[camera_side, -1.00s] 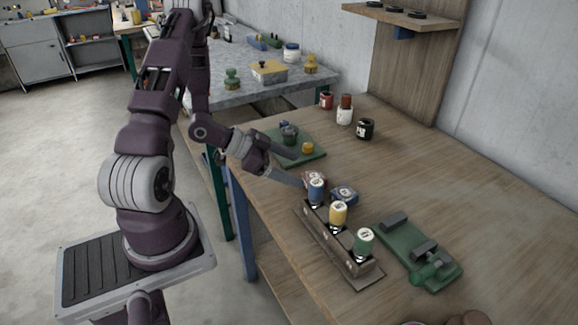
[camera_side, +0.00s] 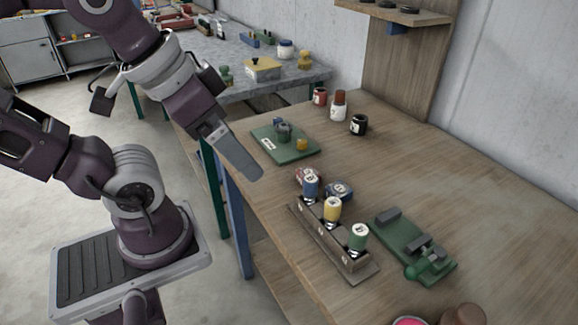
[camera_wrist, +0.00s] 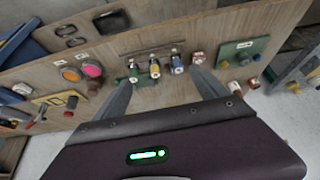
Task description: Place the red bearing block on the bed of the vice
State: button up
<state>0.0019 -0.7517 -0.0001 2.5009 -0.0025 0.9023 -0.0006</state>
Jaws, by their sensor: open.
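The red bearing block (camera_side: 303,174) sits on the table at the far end of the bottle rack, partly hidden behind the blue bottle in the side view. A small red and white piece, seemingly the same block, shows in the wrist view (camera_wrist: 198,57). The green vice (camera_side: 405,238) lies on the table to the right of the rack, and its bed between the grey jaws looks empty. My gripper (camera_side: 256,174) is above the table's near edge, left of the red block and apart from it. In the wrist view my gripper's fingers (camera_wrist: 162,82) are spread with nothing between them.
The rack (camera_side: 325,240) holds blue, yellow and green bottles, between my gripper and the vice. A blue block (camera_side: 340,190) stands beside the red one. Jars (camera_side: 358,125) stand farther back. Table right of the vice is clear.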

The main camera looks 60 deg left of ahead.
jog(key=n+g+h, duration=0.5)
jog(key=n+h, duration=0.4)
jog(key=n, duration=0.7)
send_over(307, 171)
jog(key=s+a, duration=0.1)
jog(key=s, duration=0.1)
notch_tip(307, 171, down, 13)
jog(key=a+f+n+h, duration=0.1)
jog(key=a+f, duration=0.1)
jog(key=a+f+n+t+h, duration=0.1)
jog(key=a+f, duration=0.1)
jog(key=f, duration=0.1)
jog(key=a+f+n+h, duration=0.1)
jog(key=a+f+n, duration=0.1)
jog(key=shift+w+f+t, duration=0.35)
jog(key=shift+f+t, duration=0.05)
jog(key=shift+d+f, duration=0.1)
jog(key=shift+f, duration=0.25)
jog(key=x, duration=0.6)
jog(key=shift+d, duration=0.4)
grip_shut()
